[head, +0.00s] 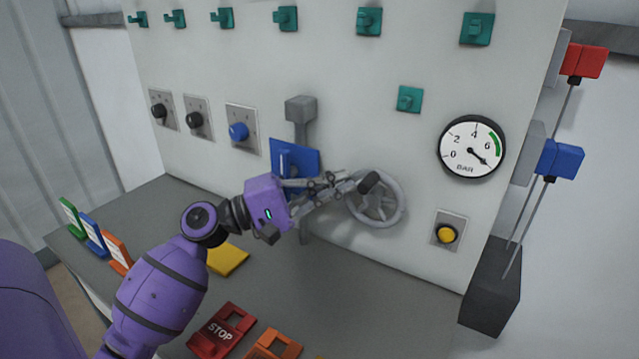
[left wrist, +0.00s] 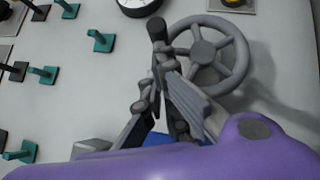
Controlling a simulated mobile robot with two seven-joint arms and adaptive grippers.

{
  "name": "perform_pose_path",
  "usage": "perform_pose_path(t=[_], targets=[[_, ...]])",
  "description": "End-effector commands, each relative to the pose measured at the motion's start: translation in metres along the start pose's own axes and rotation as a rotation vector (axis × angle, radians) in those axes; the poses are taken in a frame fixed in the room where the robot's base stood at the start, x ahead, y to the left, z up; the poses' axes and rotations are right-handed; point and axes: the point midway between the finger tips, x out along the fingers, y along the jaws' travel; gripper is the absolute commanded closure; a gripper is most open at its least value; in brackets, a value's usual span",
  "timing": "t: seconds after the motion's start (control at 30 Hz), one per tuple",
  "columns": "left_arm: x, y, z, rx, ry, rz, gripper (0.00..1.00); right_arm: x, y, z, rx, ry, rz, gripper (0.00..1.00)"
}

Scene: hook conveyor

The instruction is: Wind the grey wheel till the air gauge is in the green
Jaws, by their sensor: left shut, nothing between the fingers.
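The grey wheel (head: 398,214) is a spoked handwheel on the white panel, with a dark crank knob (head: 370,182) at its upper left rim. The wheel (left wrist: 242,62) and knob (left wrist: 157,30) also show in the left wrist view. My left gripper (head: 352,187) is shut and empty, its fingertips close beside the knob; I cannot tell if they touch. It also shows in the left wrist view (left wrist: 166,66). The air gauge (head: 472,148) has its needle pointing to the lower right, below the end of the green arc. My right gripper is not in view.
A blue plate with a grey lever (head: 301,112) is left of the wheel. A yellow button (head: 446,234) is to its lower right. Green hooks (head: 369,22) line the panel above. A red STOP tag (head: 221,331) and coloured cards (head: 93,234) are on the grey counter (head: 390,310).

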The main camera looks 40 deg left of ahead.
Motion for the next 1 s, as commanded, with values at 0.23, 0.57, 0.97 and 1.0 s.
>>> perform_pose_path(t=[0.23, 0.57, 0.97, 1.0], targets=[[0.001, 0.0, 0.0, 0.001, 0.001, 0.0, 1.0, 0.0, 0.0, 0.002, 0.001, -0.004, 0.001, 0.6], [0.004, 0.004, 0.001, 0.029, 0.0, -0.026, 1.0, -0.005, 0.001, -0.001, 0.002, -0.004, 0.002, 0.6], [0.008, 0.005, 0.001, 0.072, -0.001, -0.071, 1.0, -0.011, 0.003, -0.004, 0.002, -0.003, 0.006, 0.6], [0.009, 0.006, 0.001, 0.077, -0.001, -0.075, 1.0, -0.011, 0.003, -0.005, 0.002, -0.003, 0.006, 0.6]])
